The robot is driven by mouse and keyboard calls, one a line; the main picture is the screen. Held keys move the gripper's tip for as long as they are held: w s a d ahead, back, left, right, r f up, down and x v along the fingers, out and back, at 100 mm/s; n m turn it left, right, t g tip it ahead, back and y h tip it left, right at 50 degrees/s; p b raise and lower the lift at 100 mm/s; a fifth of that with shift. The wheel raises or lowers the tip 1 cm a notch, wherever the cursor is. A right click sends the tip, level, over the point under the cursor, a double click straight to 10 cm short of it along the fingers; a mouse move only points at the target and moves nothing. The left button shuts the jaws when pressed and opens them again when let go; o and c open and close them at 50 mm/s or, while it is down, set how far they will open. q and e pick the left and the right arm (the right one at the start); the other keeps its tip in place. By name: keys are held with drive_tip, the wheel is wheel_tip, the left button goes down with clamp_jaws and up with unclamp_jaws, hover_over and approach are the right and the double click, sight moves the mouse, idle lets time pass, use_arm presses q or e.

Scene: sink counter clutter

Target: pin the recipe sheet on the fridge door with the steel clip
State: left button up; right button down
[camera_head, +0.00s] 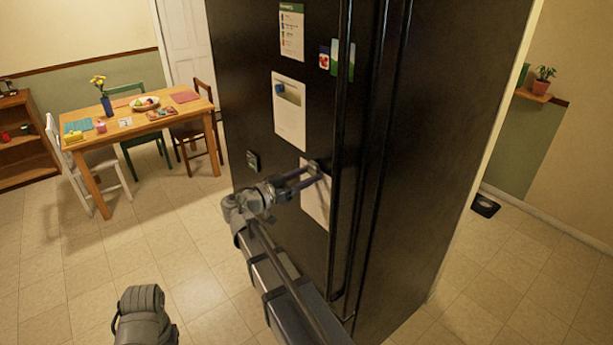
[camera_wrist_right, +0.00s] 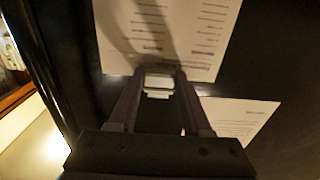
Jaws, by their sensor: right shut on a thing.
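The steel clip (camera_wrist_right: 157,84) is a small pale block between the fingertips of my right gripper (camera_wrist_right: 158,88), which is shut on it. In the head view my right gripper (camera_head: 312,170) is at the black fridge door (camera_head: 245,105). The white recipe sheet (camera_head: 317,203) lies against the door there, its upper part partly hidden by the gripper. In the wrist view the printed sheet (camera_wrist_right: 200,35) shows behind the clip, and the clip overlaps its edge. I cannot tell whether the clip touches the door. My left gripper is not in view.
A sheet with a blue magnet (camera_head: 290,125) and a list (camera_head: 292,35) hang higher on the door. A small dark magnet (camera_head: 252,160) is left of my gripper. The long door handle (camera_head: 340,130) runs close on the right. A dining table (camera_head: 135,120) stands far left.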

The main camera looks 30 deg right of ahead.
idle(0.3)
drive_tip(key=shift+c, duration=1.3)
unclamp_jaws()
drive_tip(key=a, duration=0.9)
drive_tip(key=shift+s, duration=0.35)
